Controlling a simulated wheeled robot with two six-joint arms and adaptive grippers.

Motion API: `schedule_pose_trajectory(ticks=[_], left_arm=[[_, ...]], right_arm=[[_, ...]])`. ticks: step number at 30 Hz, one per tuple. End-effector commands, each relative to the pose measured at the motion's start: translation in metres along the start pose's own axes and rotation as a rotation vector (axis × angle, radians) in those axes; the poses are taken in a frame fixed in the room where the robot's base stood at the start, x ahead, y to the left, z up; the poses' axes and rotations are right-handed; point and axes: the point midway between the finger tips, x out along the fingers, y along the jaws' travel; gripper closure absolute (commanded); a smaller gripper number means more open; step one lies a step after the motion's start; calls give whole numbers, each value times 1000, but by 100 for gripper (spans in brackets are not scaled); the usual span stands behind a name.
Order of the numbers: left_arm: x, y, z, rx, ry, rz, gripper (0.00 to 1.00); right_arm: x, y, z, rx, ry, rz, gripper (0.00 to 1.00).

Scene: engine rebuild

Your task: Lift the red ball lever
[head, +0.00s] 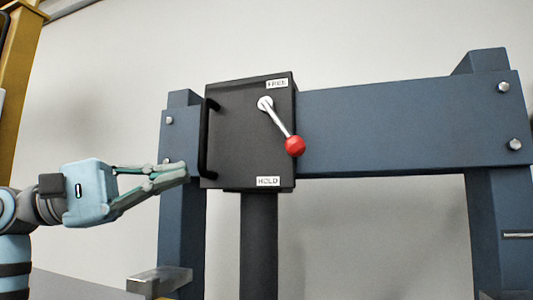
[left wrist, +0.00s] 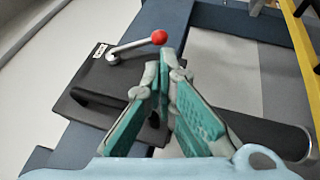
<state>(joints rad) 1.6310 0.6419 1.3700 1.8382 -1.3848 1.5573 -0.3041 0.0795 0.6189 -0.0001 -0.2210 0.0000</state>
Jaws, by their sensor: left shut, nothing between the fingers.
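The red ball (head: 295,146) sits at the end of a silver lever (head: 279,121) on the front of a black box (head: 232,150). The lever slants down and right from its pivot near the top of the box. In the left wrist view the ball (left wrist: 159,37) shows just beyond my fingertips, with the lever (left wrist: 135,45) to its left. My left gripper (head: 187,172) is shut and empty, at the box's lower left near the black handle (head: 206,138); I cannot tell if it touches. It also shows in the left wrist view (left wrist: 166,65). My right gripper is out of view.
The box has a FREE label (head: 277,84) at the top and a HOLD label (head: 268,181) at the bottom. It is mounted on a blue crossbeam (head: 400,125) between blue posts. A dark column (head: 258,245) stands below it. The space right of the ball looks clear.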

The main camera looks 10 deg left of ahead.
Motion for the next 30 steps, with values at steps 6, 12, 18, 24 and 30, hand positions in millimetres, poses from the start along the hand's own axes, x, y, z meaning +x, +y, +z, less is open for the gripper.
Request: schedule_pose_trajectory(ticks=[6, 12, 18, 24, 30], left_arm=[[16, 1, 0, -1, -1, -1, 100], [56, 2, 0, 0, -1, -1, 100], [100, 3, 1, -1, -1, 0, 100], [130, 2, 0, -1, 1, -1, 100], [139, 0, -1, 0, 3, 0, 100]], right_arm=[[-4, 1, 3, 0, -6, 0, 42], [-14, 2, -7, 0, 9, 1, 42], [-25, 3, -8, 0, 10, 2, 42], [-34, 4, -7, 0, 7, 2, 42], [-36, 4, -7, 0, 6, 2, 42]])
